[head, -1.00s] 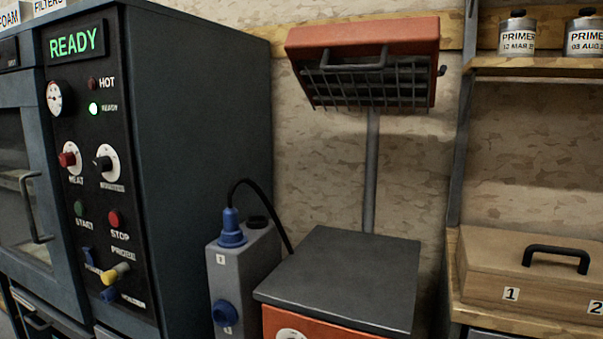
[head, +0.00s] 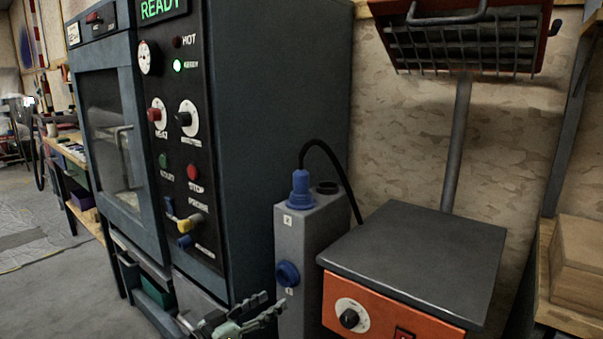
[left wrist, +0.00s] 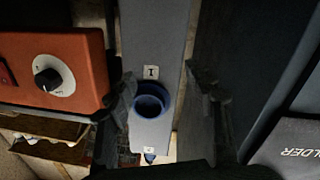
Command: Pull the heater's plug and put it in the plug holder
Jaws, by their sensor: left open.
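The heater's blue plug (head: 300,188) stands upright in the top of a grey box (head: 317,250), with a black cable arching from it down behind the heater. A blue round socket (head: 288,273) is on the front face. My left gripper (head: 272,303) is open and empty in front of the box, low, near that socket. In the left wrist view the socket (left wrist: 151,100) shows between its fingers; a bit of blue, probably the plug (left wrist: 150,158), shows at the bottom. My right gripper is out of view.
The orange heater base (head: 385,305) with dark lid stands right of the box; its caged head (head: 465,40) is on a pole above. The dark oven (head: 235,120) with knobs stands close on the left. A wooden box (head: 580,255) sits far right.

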